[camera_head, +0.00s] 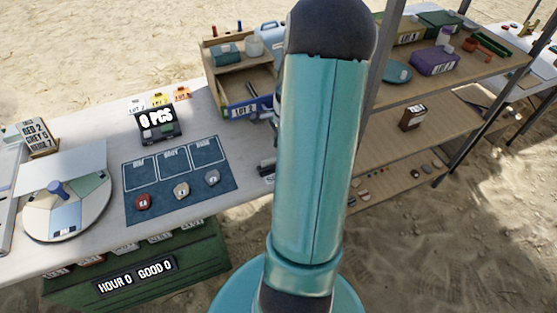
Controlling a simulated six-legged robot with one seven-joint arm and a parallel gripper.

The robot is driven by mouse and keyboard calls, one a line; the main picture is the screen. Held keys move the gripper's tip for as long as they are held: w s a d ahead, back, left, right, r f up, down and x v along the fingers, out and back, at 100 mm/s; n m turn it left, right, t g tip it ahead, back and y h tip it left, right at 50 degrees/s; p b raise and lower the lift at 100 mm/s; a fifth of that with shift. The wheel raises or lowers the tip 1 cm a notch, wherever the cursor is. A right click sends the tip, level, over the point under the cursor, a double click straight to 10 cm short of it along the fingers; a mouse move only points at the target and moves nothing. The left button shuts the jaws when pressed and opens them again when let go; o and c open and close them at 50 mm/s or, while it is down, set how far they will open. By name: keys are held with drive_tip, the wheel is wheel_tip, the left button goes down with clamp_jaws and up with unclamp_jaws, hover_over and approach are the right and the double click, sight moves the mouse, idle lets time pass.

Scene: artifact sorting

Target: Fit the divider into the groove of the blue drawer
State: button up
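The blue drawer (241,109) shows as a blue-fronted tray with a label, low in a wooden box unit at the back of the white table. A small dark item lies inside it. My raised teal arm covers the right side of the unit. The groove is too small to make out. I cannot identify the divider with certainty. My gripper is not in view, hidden behind or beyond my arm.
A blue mat (180,202) holds three small pieces. A round turntable (88,222) is at left, beside a small sign box (38,138). A wooden shelf rack (450,80) with boxes stands at right.

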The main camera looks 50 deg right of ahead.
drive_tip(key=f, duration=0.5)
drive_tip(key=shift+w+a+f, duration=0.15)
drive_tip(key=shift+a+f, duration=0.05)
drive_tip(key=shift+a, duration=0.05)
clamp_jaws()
